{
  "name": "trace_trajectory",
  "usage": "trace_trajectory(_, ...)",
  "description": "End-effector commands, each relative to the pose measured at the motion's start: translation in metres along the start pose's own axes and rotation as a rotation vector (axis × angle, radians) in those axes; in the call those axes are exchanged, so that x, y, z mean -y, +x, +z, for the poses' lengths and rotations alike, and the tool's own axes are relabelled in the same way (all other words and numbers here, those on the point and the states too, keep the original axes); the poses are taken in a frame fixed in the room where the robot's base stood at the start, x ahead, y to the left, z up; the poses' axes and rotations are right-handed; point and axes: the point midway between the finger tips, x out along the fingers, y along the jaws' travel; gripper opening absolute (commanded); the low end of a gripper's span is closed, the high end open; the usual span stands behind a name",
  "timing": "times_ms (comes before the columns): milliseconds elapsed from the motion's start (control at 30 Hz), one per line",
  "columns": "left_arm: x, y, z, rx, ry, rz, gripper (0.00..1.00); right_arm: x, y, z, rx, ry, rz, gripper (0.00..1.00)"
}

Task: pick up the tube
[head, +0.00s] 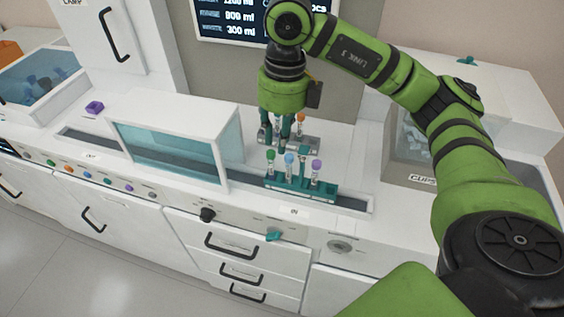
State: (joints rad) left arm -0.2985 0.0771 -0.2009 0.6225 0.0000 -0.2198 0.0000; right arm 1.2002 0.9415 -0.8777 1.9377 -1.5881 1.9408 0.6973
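My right gripper (276,140) points straight down above the counter, behind the teal rack (326,190). Its fingers look apart, and I make out no tube between them. The rack stands in the counter's dark slot and holds upright tubes: a green-capped tube (270,156), a blue-capped tube (289,160) and a purple-capped tube (316,165). An orange-capped tube (300,119) stands just right of the fingers, at a grey holder (308,142). The fingers partly hide this holder. My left gripper is out of view.
A clear-fronted white housing (168,150) covers the slot left of the rack. A small purple block (94,107) lies on the counter at left. A grey bin (408,160) stands at right, partly behind my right arm. A dark screen (235,18) hangs behind.

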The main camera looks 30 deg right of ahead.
Motion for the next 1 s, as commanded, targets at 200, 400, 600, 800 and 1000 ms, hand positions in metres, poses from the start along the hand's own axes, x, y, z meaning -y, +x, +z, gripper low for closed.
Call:
trace_trajectory(200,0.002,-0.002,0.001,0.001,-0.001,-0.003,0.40,0.023,0.000,-0.006,-0.020,0.043,-0.087,0.26)
trace_trajectory(400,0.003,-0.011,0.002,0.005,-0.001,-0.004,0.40,0.025,0.018,-0.008,-0.023,0.043,-0.085,0.26)
trace_trajectory(600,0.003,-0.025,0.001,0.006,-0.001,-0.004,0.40,0.027,0.048,-0.009,-0.022,0.041,-0.082,0.26)
trace_trajectory(800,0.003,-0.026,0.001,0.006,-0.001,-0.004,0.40,0.028,0.060,-0.008,-0.017,0.039,-0.081,0.26)
trace_trajectory(1000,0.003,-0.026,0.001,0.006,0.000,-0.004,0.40,0.028,0.061,-0.008,-0.016,0.039,-0.081,0.06)
